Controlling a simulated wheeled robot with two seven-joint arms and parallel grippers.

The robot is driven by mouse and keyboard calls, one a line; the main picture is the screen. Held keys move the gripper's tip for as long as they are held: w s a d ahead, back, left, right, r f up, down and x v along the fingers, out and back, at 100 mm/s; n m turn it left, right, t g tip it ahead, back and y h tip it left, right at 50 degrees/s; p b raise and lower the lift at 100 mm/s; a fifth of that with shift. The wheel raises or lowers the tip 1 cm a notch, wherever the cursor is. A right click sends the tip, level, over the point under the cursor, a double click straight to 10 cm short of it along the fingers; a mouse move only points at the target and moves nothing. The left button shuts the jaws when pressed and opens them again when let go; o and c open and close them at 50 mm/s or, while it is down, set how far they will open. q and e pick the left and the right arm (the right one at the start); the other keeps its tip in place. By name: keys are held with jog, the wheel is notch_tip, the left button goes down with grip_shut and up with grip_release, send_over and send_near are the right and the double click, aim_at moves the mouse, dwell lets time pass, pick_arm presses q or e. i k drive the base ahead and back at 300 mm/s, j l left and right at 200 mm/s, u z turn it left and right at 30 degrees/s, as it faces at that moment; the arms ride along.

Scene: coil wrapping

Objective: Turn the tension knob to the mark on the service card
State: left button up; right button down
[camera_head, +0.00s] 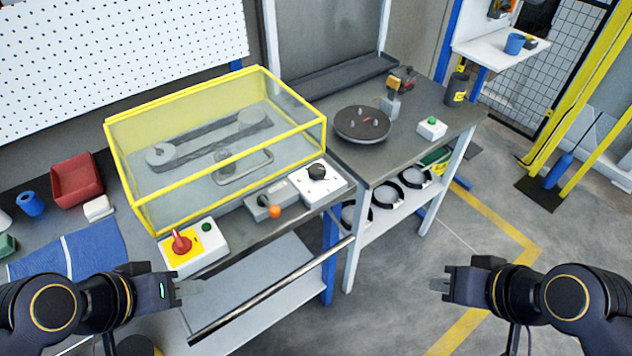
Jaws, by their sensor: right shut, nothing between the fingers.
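A black knob (317,172) sits on a white box (333,187) at the front right of the yellow-framed guard; it looks like the tension knob. Small dark marks show on the box top, too small to read. I cannot make out a service card. My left gripper (190,288) is in front of the bench, below the red switch and well apart from the knob; whether its fingers are open is unclear. My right gripper (437,286) is shut and empty over the floor, right of the bench and apart from the knob.
A yellow-framed clear guard (215,150) covers a belt and pulleys. A red rotary switch (181,242) and a grey box with an orange knob (275,211) line the bench front. A metal rail (270,290) runs before it. A dark turntable (362,125) stands on the right bench.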

aim_at(317, 171)
jog(key=u, duration=2.35)
jog(key=k+l+z, duration=0.15)
jog(key=z, duration=0.25)
jog(key=k+l+z, duration=0.1)
jog(key=l+z, duration=0.5)
jog(key=z, duration=0.25)
jog(key=k+l, duration=0.05)
